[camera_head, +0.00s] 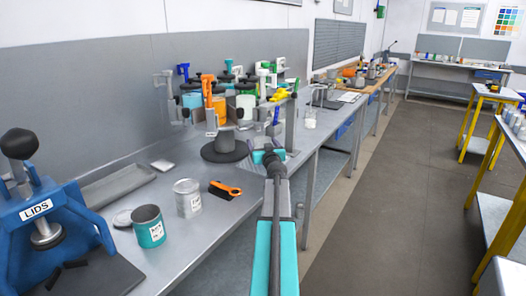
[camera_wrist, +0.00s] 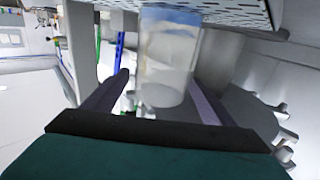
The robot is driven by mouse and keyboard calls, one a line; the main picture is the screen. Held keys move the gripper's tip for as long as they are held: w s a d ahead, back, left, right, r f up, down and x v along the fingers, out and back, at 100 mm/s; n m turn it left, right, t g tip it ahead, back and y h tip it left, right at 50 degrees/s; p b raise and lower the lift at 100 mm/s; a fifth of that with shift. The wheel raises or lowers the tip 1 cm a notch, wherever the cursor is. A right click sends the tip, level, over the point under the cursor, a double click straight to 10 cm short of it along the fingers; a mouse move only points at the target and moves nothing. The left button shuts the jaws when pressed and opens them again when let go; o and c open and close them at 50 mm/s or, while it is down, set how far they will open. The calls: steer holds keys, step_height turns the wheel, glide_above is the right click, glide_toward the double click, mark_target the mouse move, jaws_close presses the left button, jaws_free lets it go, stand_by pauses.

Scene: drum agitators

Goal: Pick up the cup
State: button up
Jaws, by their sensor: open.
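A clear, whitish cup (camera_head: 310,119) stands near the front edge of the long grey bench in the head view, beyond my arm. In the wrist view a translucent cup (camera_wrist: 167,60) with a bluish band at its top edge is close up. It looks like the same cup, but I cannot be sure. My gripper (camera_wrist: 160,78) is open, with one dark finger on each side of this cup in the picture. The right finger is close to the cup's side; I cannot tell whether it touches. In the head view the fingers are hard to make out.
A blue lid press (camera_head: 50,235) stands at left. Several stirrer stands and coloured pots crowd the back. The floor aisle (camera_head: 385,200) at right is clear.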

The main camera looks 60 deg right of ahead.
steer(key=shift+w+d, duration=0.25)
steer(key=shift+w, duration=0.05)
stand_by(0.4)
steer(key=c, duration=1.6)
steer(key=shift+c, duration=0.2)
steer(key=shift+r, duration=0.3)
steer(key=s+a+r+b, duration=0.3)
steer(key=s+a, duration=0.6)
steer(key=s, duration=0.4)
steer(key=shift+r+b, duration=0.3)
steer(key=shift+r, duration=0.35)
